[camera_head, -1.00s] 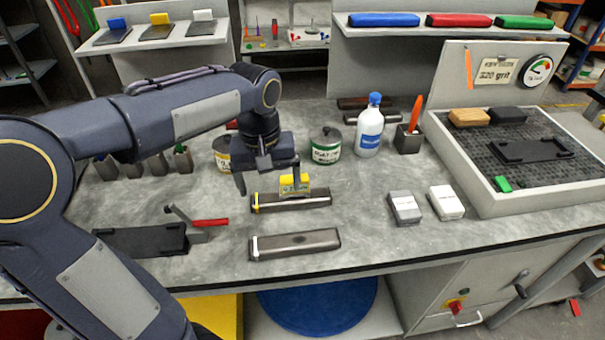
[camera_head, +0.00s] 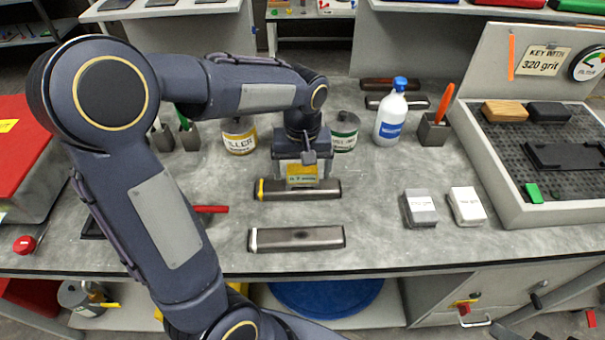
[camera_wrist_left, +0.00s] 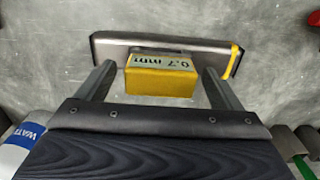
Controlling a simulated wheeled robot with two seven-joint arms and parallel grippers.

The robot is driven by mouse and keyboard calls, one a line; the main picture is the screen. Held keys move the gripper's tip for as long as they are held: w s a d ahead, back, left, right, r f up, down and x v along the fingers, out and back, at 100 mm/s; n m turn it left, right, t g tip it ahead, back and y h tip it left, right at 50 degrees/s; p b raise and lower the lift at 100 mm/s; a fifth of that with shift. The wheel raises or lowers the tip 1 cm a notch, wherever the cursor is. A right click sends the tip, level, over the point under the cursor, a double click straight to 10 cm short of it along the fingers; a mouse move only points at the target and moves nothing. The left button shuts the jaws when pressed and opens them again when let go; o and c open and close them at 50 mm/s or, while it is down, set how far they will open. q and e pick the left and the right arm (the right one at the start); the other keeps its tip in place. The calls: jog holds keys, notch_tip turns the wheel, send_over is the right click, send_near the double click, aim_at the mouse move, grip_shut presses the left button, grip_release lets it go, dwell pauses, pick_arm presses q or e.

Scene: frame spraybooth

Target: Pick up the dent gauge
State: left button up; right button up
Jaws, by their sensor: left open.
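The dent gauge, a small yellow block labelled 0.7 mm (camera_wrist_left: 160,84), sits at a dark metal bar with a yellow band near one end (camera_head: 325,190). The gauge also shows in the head view (camera_head: 302,181), just below my left gripper (camera_head: 303,170). In the left wrist view my left gripper (camera_wrist_left: 160,82) is open, with one finger on each side of the gauge and gaps beside it. Whether the gauge rests on the bar or just beside it is hard to tell. My right gripper is not in view.
A second metal bar (camera_head: 296,239) lies nearer the front edge. A filler tin (camera_head: 239,136), a green-labelled tin (camera_head: 344,131) and a blue-capped bottle (camera_head: 391,115) stand behind. Two small blocks, grey (camera_head: 420,208) and white (camera_head: 467,206), and a walled tray (camera_head: 560,210) are at right.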

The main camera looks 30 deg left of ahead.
pick_arm(q)
jog(key=shift+f, duration=0.2)
jog(key=c, duration=1.2)
jog(key=shift+r, duration=0.1)
